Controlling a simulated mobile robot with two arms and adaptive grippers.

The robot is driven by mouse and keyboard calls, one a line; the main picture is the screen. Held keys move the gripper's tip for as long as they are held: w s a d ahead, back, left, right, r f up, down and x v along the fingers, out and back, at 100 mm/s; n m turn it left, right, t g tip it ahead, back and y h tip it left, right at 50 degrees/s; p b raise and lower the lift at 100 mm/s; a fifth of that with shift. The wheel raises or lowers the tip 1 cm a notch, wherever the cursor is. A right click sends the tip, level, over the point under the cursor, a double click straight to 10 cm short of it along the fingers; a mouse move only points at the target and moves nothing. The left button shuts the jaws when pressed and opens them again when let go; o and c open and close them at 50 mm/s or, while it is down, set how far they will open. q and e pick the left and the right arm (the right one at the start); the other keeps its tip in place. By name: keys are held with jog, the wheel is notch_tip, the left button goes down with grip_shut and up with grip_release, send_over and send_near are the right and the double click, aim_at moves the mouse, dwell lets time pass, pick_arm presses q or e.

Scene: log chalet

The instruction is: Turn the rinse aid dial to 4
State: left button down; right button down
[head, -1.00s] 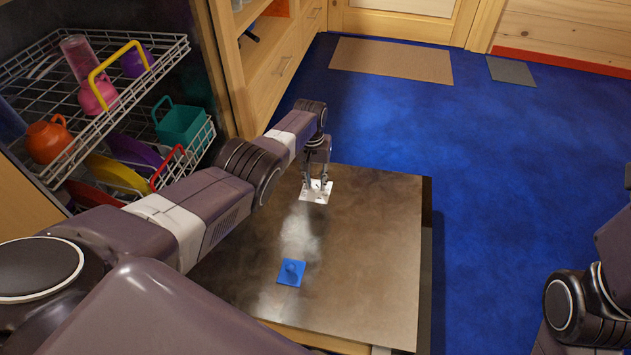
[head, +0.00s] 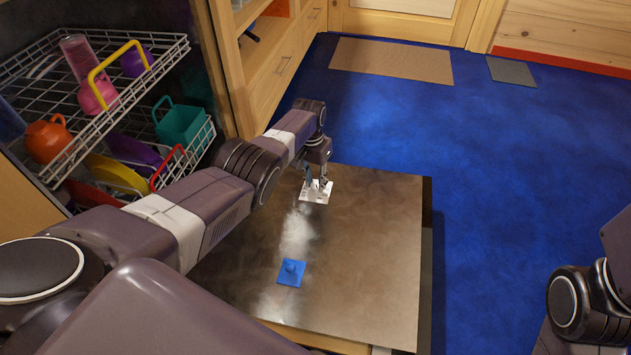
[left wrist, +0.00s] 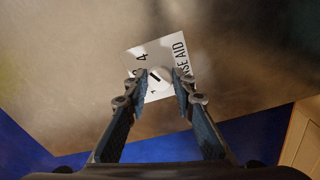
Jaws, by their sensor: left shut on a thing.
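The rinse aid dial is a small white round knob on a white square plate, on the inner face of the lowered dishwasher door. In the head view the plate (head: 325,193) is near the door's far edge, and my left gripper (head: 317,184) comes down on it from above. In the left wrist view the knob (left wrist: 160,77) sits between the fingertips of my left gripper (left wrist: 160,86), which are shut on it. The plate (left wrist: 134,62) shows a 4 and part of "RINSE AID". I cannot tell which number the dial points to. My right gripper is out of view.
A blue square piece with a knob (head: 291,272) is on the nearer part of the door (head: 380,260). Wire racks (head: 165,48) with cups and plates stand at the left, close to my left arm. Blue floor (head: 520,190) lies open to the right.

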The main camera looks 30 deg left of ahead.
aim_at(313, 185)
pick_arm(q)
jog(key=c, duration=1.6)
grip_release()
jog(key=shift+r, duration=0.15)
jog(key=shift+r, duration=0.8)
notch_tip(313, 185, up, 10)
jog(key=shift+s+a, duration=0.25)
